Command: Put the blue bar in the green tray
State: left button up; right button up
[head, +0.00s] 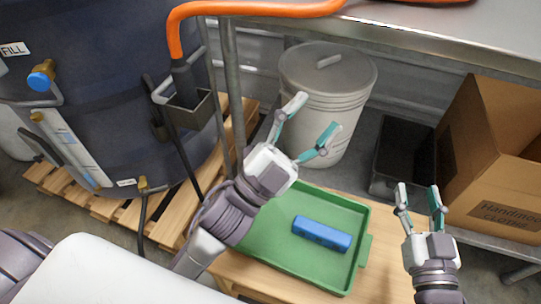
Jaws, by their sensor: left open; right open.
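The blue bar (321,234) lies flat in the green tray (287,257), toward the tray's right side. The tray rests on a wooden table (368,282). My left gripper (307,122) is open and empty; its arm crosses over the tray's left part and hides it, and its fingertips show in front of the lidded bin. My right gripper (419,192) is open and empty, to the right of the tray and apart from it.
A grey lidded bin (337,112) stands behind the tray. A black container (402,155) and a cardboard box (483,160) are at the right, beneath a metal counter (440,42).

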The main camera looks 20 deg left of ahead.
pick_arm(q)
jog(key=a+f+n+g+y, duration=0.2)
jog(key=a+f+n+y, duration=0.5)
jog(key=f+n, duration=0.5)
jog(key=n+y, duration=0.2)
jog(key=shift+w+f+g+y, duration=0.2)
jog(key=shift+w+g+y, duration=0.1)
jog(key=shift+g, duration=0.1)
